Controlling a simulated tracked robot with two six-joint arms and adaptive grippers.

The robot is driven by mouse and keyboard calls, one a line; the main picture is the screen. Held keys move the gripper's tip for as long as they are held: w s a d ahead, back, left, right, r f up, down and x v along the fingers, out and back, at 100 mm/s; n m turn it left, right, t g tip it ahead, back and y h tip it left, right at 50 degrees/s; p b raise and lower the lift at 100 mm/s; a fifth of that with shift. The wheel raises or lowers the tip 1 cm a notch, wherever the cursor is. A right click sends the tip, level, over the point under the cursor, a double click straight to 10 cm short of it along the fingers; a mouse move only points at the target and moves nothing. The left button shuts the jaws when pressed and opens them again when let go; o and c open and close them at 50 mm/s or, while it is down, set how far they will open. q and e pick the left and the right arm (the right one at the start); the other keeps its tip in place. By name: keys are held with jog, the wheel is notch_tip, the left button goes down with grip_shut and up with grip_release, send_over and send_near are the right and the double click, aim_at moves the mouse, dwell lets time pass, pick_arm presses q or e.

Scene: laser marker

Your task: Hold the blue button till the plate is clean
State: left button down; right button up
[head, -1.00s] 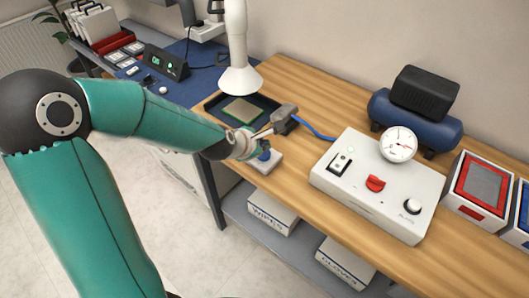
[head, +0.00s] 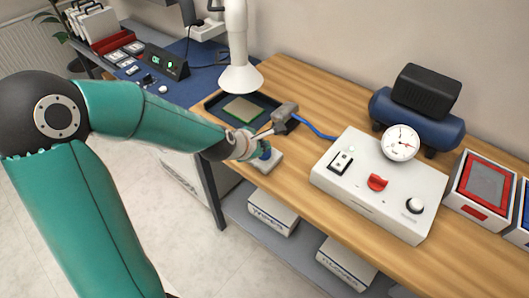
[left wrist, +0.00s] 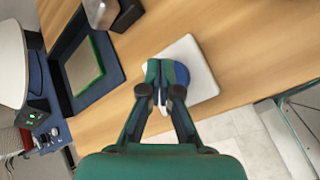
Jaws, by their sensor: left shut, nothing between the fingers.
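The blue button (head: 270,153) sits on a white box at the bench's front edge. In the left wrist view the button (left wrist: 181,73) shows as a blue disc partly covered by my fingers. My left gripper (head: 264,155) is shut and empty, with its fingertips at the button; I cannot tell how far the button is pressed. The plate (head: 243,109), beige with a green edge, lies in a dark tray (head: 213,105) behind the button. The plate also shows in the left wrist view (left wrist: 86,68). My right gripper is out of view.
A white funnel-shaped hood (head: 240,78) hangs above the tray. A grey device (head: 285,116) with a blue hose stands close beside my gripper. A white control box (head: 365,199) with a gauge (head: 401,142) and red knob (head: 377,182) is to the right. A blue compressor tank (head: 440,130) stands behind it.

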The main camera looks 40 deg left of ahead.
pick_arm(q)
jog(key=shift+f+b, duration=0.55)
jog(key=shift+b, duration=0.1)
dwell(1.6)
dwell(0.7)
jog(key=shift+r+p, duration=0.85)
jog(key=shift+r, duration=0.1)
jog(key=shift+r, duration=0.1)
notch_tip(320, 180, up, 5)
jog(key=p, duration=0.4)
jog(key=shift+p, duration=0.35)
